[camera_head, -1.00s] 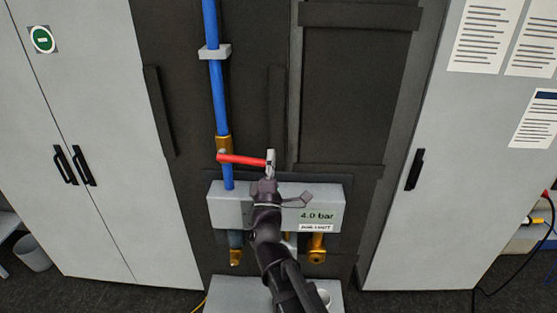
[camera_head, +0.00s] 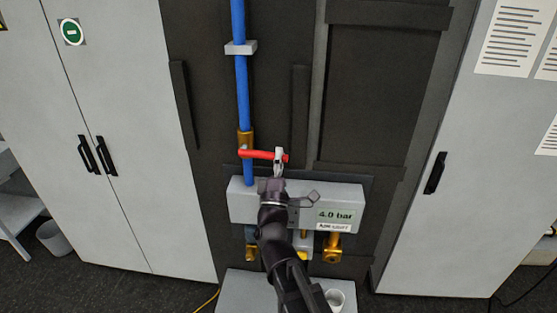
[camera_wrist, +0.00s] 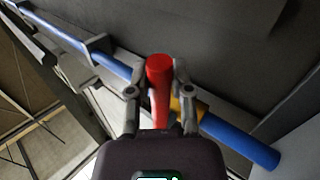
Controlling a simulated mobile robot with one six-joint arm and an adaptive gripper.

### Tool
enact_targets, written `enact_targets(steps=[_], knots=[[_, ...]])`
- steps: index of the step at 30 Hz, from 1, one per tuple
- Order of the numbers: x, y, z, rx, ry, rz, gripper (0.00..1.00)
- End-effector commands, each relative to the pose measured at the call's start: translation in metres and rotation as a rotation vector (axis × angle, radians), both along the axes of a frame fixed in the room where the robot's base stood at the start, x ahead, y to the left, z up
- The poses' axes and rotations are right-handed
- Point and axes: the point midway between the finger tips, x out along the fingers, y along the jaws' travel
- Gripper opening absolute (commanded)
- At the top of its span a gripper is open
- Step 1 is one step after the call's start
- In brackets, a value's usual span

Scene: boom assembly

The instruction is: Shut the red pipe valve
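The red valve handle (camera_head: 262,154) sticks out to the right, roughly crosswise, from a brass valve body (camera_head: 245,140) on the upright blue pipe (camera_head: 241,85). My gripper (camera_head: 279,158) is at the handle's free right end, and a little red shows just past the fingers. In the wrist view the round red handle end (camera_wrist: 160,68) lies between the two fingers (camera_wrist: 160,82), which sit close against it on both sides. The brass body (camera_wrist: 187,108) and blue pipe (camera_wrist: 240,143) show behind. The exact finger contact is hard to see.
A grey box with a 4.0 bar display (camera_head: 336,215) sits below the valve, partly behind my arm. Brass fittings (camera_head: 332,247) hang under it. Light grey cabinets stand left (camera_head: 120,215) and right (camera_head: 465,215). A pale bracket (camera_head: 241,48) clamps the pipe above.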

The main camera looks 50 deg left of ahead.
Motion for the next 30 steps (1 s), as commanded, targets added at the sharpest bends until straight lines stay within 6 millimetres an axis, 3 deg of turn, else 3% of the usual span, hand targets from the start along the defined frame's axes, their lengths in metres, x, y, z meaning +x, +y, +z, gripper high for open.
enact_targets(steps=[5,11,15,21,30], knots=[[0.027,-0.021,-0.006,0.03,0.042,-0.057,0.0],[0.085,-0.069,-0.024,0.092,0.146,-0.185,0.0],[0.137,-0.122,-0.045,0.155,0.255,-0.319,0.0],[0.199,-0.205,-0.082,0.247,0.416,-0.518,0.0],[0.259,-0.333,-0.149,0.384,0.677,-0.803,0.0]])
